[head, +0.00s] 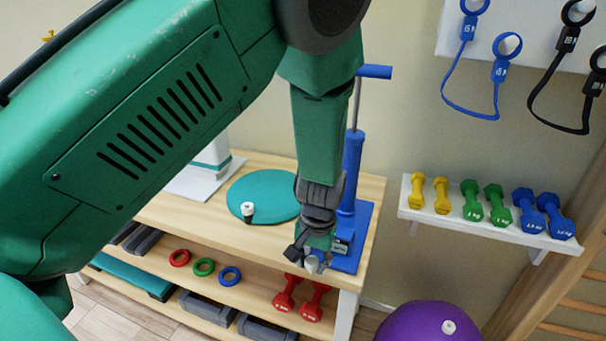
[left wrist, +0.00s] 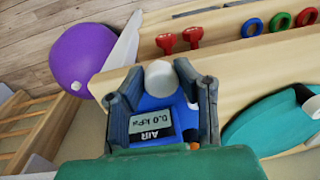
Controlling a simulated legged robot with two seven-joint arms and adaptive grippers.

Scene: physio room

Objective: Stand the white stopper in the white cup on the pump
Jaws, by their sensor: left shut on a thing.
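My left gripper (head: 314,258) reaches down in front of the blue pump (head: 352,172), over the table's front right. In the left wrist view, its two dark fingers stand either side of a pale, rounded white thing (left wrist: 161,79), which I take as the white stopper, held at the fingertips. Behind it in that view lies the pump's blue base with a display (left wrist: 152,128) reading AIR 0.0 kPa. I cannot make out the white cup on the pump; the gripper and the held thing may hide it. My right gripper is in neither view.
A teal disc (head: 262,190) with a small white-topped piece at its edge lies on the wooden table (head: 190,215). Red dumbbells (head: 300,297) and coloured rings are on the shelf below. A purple ball (head: 415,322) with a white plug stands right. Dumbbells line the wall shelf (head: 485,228).

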